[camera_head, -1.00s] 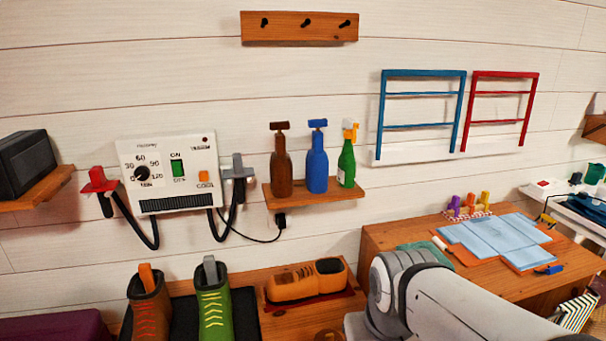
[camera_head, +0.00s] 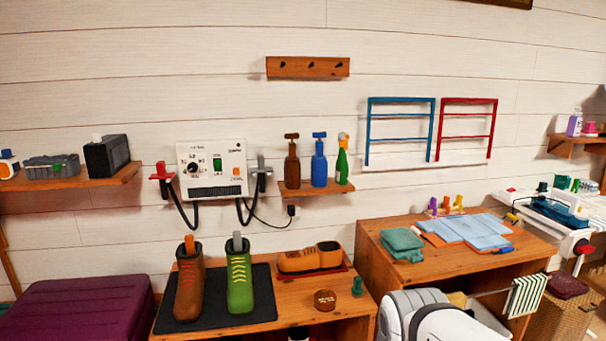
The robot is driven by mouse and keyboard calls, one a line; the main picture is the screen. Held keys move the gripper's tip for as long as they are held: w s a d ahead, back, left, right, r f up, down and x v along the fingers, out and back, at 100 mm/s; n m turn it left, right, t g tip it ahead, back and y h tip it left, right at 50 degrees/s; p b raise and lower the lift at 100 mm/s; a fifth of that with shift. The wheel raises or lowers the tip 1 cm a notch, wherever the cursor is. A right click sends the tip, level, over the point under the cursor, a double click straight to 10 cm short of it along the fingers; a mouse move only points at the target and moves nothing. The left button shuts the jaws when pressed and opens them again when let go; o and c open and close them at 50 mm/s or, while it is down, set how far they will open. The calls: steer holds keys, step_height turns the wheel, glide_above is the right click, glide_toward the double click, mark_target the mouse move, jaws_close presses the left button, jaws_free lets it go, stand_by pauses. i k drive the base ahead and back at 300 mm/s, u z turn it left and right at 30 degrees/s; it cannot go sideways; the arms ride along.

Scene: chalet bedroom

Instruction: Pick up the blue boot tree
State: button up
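A blue bottle-shaped thing with a T-shaped top (camera_head: 319,163) stands upright on a small wooden wall shelf (camera_head: 330,190). It is the likeliest blue boot tree in view, but I cannot tell for sure. It stands between a similar brown one (camera_head: 292,165) on its left and a green bottle with a yellow top (camera_head: 342,162) on its right, with narrow gaps. A brown boot (camera_head: 189,285) and a green boot (camera_head: 240,285) stand below, with an orange and a grey tab showing at their tops. My gripper is not in view; only part of my arm shows at the bottom right.
A white control box (camera_head: 212,170) with black hoses hangs left of the shelf. A wooden desk (camera_head: 440,262) with cloths and blue sheets stands right. A purple case (camera_head: 75,308) sits left.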

mark_target(319, 163)
steer(key=z, duration=0.35)
steer(key=i, duration=1.95)
steer(key=u, duration=0.55)
steer(key=k, duration=0.95)
steer(key=u, duration=0.1)
steer(key=i, duration=0.95)
steer(key=z, duration=0.05)
